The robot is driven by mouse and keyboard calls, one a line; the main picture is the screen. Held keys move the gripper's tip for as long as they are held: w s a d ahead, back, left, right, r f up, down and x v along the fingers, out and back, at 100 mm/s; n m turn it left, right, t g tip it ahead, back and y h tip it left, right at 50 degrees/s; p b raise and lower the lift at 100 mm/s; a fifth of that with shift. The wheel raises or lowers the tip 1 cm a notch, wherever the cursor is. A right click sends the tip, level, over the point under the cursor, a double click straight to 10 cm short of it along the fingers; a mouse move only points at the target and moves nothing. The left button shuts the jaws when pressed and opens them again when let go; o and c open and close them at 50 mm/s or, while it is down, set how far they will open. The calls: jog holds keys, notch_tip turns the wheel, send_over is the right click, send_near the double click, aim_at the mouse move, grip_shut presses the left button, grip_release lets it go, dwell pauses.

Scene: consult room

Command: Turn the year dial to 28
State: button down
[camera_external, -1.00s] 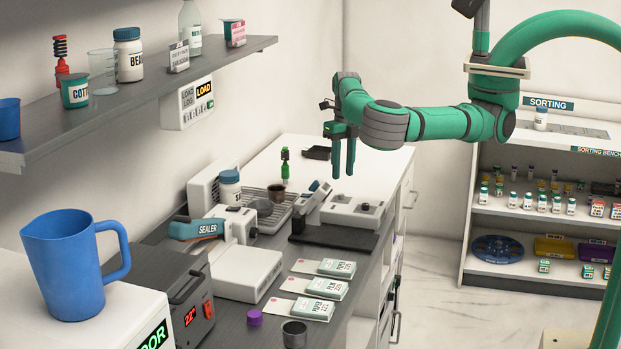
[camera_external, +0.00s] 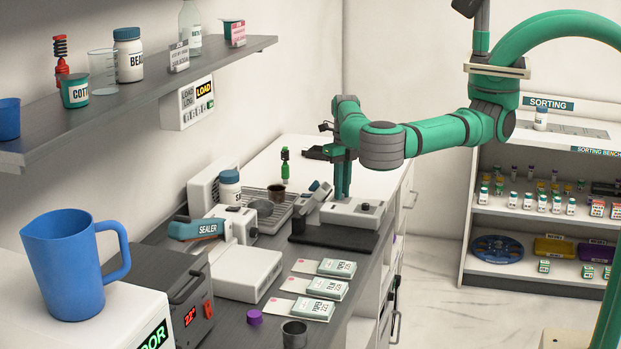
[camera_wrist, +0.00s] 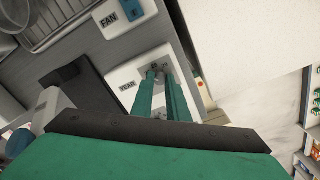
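The white date unit (camera_external: 352,216) stands at the back of the counter; one dark knob (camera_external: 365,207) shows on its top in the external view. In the wrist view, the unit (camera_wrist: 125,74) carries the label YEAR (camera_wrist: 127,87). My gripper (camera_external: 343,196) points straight down over the unit's top, left of that knob. In the wrist view, the fingertips of my gripper (camera_wrist: 160,74) are a little apart, at a small grey dial (camera_wrist: 158,66) beside the YEAR label. The fingers partly cover the dial; its setting is not readable, and contact is unclear.
A second white box labelled FAN (camera_wrist: 108,20) is close by in the wrist view. A dark mat (camera_external: 333,237) lies in front of the unit. The sealer (camera_external: 208,228), a white box (camera_external: 245,273) and several packets (camera_external: 327,288) stand nearby.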

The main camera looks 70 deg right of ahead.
jog(key=shift+m, duration=0.4)
jog(key=m, duration=0.3)
jog(key=shift+m, duration=0.3)
jog(key=m, duration=0.4)
jog(key=shift+m, duration=0.3)
dwell(0.3)
jog(key=c, duration=1.7)
grip_release()
